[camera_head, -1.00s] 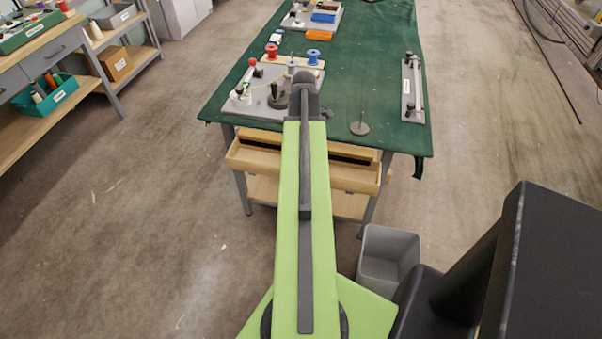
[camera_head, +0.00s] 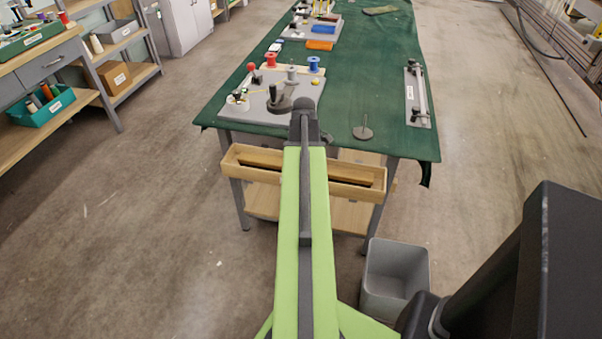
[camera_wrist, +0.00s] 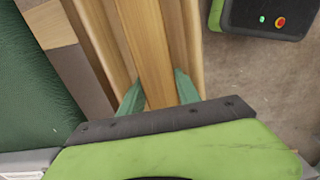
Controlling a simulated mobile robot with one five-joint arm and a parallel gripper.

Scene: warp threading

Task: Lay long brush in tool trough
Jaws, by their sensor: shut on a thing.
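In the wrist view my gripper (camera_wrist: 156,92) has its green fingertips on both sides of a long plain wooden bar, the long brush (camera_wrist: 147,40), and is shut on it. The brush runs lengthwise between the wooden walls of the tool trough (camera_wrist: 98,35). Whether it touches the trough floor I cannot tell; its bristles are hidden here. In the head view the trough (camera_head: 236,173) is a long pale wooden box along the near end of the table. A thin dark strip shows inside it on both sides of my arm, which hides my gripper and the middle of the trough.
The green-covered table (camera_head: 375,85) holds a grey board (camera_head: 262,103) with spools and knobs, a round base with an upright pin (camera_head: 362,132), and a grey plate with a bar (camera_head: 411,105). A grey bin (camera_head: 394,275) stands on the floor at the right. Floor is open at left.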

